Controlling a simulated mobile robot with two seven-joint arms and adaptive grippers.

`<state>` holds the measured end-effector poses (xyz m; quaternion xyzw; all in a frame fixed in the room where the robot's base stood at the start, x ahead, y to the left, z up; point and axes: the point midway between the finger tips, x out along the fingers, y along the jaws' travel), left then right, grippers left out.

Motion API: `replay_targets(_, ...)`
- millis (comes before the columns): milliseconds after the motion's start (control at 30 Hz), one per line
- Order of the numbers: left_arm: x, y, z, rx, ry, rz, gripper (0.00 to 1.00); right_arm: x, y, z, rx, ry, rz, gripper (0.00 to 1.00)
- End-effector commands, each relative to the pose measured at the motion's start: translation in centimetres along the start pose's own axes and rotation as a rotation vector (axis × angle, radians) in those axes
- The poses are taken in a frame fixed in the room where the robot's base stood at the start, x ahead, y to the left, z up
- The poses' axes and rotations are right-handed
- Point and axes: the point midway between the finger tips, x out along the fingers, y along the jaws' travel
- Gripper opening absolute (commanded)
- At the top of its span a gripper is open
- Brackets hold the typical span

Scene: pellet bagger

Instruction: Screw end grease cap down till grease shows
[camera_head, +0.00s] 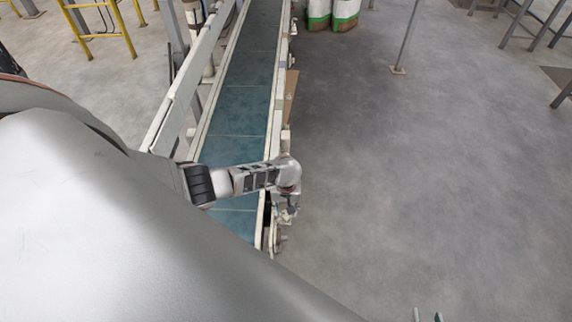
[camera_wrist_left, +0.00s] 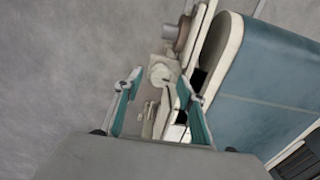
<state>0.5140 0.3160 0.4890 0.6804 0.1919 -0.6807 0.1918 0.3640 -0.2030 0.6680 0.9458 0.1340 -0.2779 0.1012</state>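In the left wrist view a small pale round part (camera_wrist_left: 160,74), which looks like the grease cap, sits on a beige bracket at the conveyor's end. My left gripper (camera_wrist_left: 157,82) is open, its teal-padded fingers on either side of this part with gaps to both. How far above it the fingertips are, I cannot tell. In the head view my left gripper (camera_head: 287,212) points down beside the conveyor's near right end, and the cap cannot be made out there. No grease can be made out. My right gripper (camera_head: 428,316) shows only its two separated fingertips at the bottom edge, with nothing between them.
The conveyor's teal belt (camera_head: 240,95) runs away from me between pale side rails. A round shaft end (camera_wrist_left: 171,34) sticks out near the bracket. Green-and-white bags (camera_head: 332,12) stand at the far end. The grey floor (camera_head: 430,170) to the right is largely clear.

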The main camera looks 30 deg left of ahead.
Motion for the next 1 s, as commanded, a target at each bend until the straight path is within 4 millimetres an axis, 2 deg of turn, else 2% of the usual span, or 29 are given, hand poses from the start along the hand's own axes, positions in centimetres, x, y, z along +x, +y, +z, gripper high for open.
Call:
replay_targets(33, 0.8, -0.02, 0.01, -0.001, -0.001, -0.001, 0.4, 0.3, -0.15, 0.62, 0.001, -0.003, -0.001, 0.31)
replay_targets(133, 1.35, -0.02, 0.02, -0.001, -0.001, 0.0, 0.4, 0.47, -0.26, 1.04, 0.001, -0.005, -0.003, 0.31)
replay_targets(467, 1.48, -0.01, -0.02, -0.001, 0.0, 0.0, 0.4, 0.53, -0.37, 1.46, 0.001, -0.012, -0.004, 0.31)
replay_targets(500, 1.48, -0.01, -0.02, -0.001, 0.0, 0.0, 0.35, 0.53, -0.37, 1.46, 0.001, -0.012, -0.004, 0.31)
replay_targets(633, 1.48, 0.0, -0.02, 0.0, 0.0, 0.0, 0.01, 0.52, -0.38, 1.48, 0.001, -0.013, -0.004, 0.31)
replay_targets(1000, 1.43, 0.07, 0.07, 0.031, 0.0, 0.001, 0.01, 0.35, -0.34, 1.2, 0.001, -0.012, -0.004, 0.31)
